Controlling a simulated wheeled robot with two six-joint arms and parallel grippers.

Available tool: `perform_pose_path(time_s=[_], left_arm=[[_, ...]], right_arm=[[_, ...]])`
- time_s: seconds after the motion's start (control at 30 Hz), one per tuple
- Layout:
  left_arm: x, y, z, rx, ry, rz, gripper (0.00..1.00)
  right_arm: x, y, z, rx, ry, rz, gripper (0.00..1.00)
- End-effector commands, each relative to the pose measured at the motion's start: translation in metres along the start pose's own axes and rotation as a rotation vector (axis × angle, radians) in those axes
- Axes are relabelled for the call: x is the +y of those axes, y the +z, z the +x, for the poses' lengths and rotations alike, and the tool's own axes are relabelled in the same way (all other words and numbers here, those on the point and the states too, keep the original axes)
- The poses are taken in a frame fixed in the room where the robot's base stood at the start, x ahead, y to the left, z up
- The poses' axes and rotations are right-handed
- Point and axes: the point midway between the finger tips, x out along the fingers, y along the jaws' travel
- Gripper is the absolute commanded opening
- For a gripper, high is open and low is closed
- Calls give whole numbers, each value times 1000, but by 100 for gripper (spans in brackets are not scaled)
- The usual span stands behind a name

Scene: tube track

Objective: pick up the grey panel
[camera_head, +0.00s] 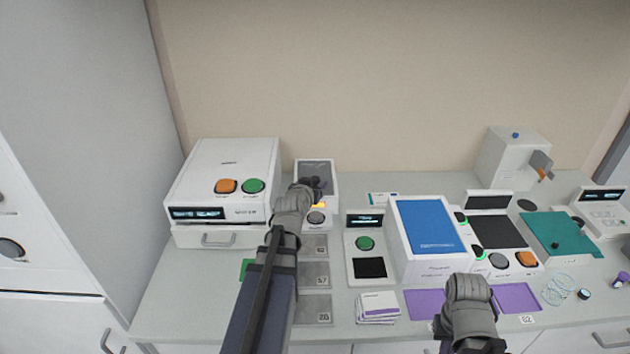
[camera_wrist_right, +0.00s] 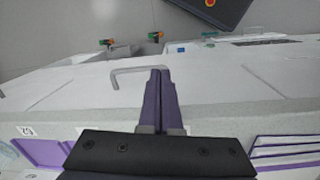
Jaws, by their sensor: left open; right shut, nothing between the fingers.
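My left gripper (camera_head: 317,185) reaches over a small white device (camera_head: 327,213) at the back of the bench. It is open, and its fingers are at a dark grey panel (camera_head: 318,168) on the device's top. I cannot tell whether they touch it. Other flat grey plates with printed labels (camera_head: 313,276) lie in a column in front of the device, partly behind my left arm. My right gripper is shut and empty, with its fingers together in the right wrist view (camera_wrist_right: 160,80). In the head view my right wrist is over the bench's front edge.
A large white machine (camera_head: 222,180) with orange and green buttons stands left of my left arm. A blue-topped box (camera_head: 428,224), a teal mat (camera_head: 562,235) and purple mats (camera_head: 517,298) are on the right. A stack of white cards (camera_head: 378,308) lies near the front.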

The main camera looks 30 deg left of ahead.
Motion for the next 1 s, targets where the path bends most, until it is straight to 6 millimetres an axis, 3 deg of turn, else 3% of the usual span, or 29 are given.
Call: perform_pose_path(time_s=[0.03, 0.27, 0.6, 0.87, 1.0], left_arm=[[0, 1, 8, 0, 0, 0, 74], [-1, 1, 14, 0, 0, 0, 74], [-7, 4, 59, 0, 0, 0, 74], [-6, 2, 60, 0, -1, -1, 74], [-6, 2, 60, 0, -1, 0, 59]], right_arm=[[0, 0, 4, 0, 0, 0, 0], [-1, 0, 6, 0, 0, 0, 0], [-2, -2, 26, 0, 0, 0, 0], [-2, -2, 25, 0, 0, 0, 0], [-2, -2, 25, 0, 0, 0, 0]])
